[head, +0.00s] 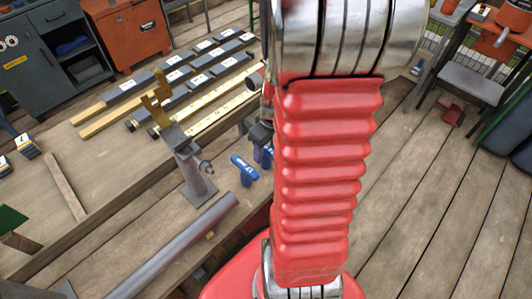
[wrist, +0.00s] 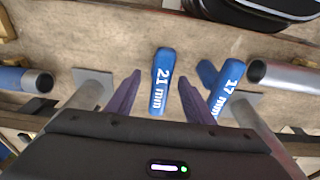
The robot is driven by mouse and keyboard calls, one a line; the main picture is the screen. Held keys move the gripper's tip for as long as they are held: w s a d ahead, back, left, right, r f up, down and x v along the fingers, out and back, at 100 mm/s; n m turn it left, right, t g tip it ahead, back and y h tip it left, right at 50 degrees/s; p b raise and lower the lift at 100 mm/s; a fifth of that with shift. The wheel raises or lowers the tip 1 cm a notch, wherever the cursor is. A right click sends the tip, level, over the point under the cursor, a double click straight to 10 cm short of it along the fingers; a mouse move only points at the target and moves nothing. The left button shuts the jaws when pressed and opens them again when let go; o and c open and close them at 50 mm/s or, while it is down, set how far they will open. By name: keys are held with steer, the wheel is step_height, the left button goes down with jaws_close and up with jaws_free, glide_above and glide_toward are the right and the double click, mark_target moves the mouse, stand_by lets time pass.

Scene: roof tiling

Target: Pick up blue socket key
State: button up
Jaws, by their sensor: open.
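A blue socket key marked "21 mm" (wrist: 162,75) shows in the wrist view, its handle lying lengthwise between my two purple fingers. A second blue socket key marked "17 mm" (wrist: 228,88) is just right of the right finger. My gripper (wrist: 159,90) is open, with a finger on each side of the 21 mm key and gaps visible between; I cannot tell the height between them. In the head view one blue socket key (head: 244,165) stands upright near the bench edge, its label too small to read. My red arm hides most of my gripper there.
A grey post with a yellow clamp (head: 186,160) stands left of the key, and a grey pipe (head: 180,245) lies in front. Labelled bars (head: 170,80) cover the back of the bench. In the wrist view, pipes (wrist: 285,77) and a black object (wrist: 260,10) lie around the keys.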

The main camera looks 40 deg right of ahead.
mark_target(265, 155)
steer(key=shift+w+f, duration=0.15)
steer(key=shift+f, duration=0.65)
steer(key=shift+w+f, duration=0.1)
steer(key=shift+f, duration=0.7)
jaws_close()
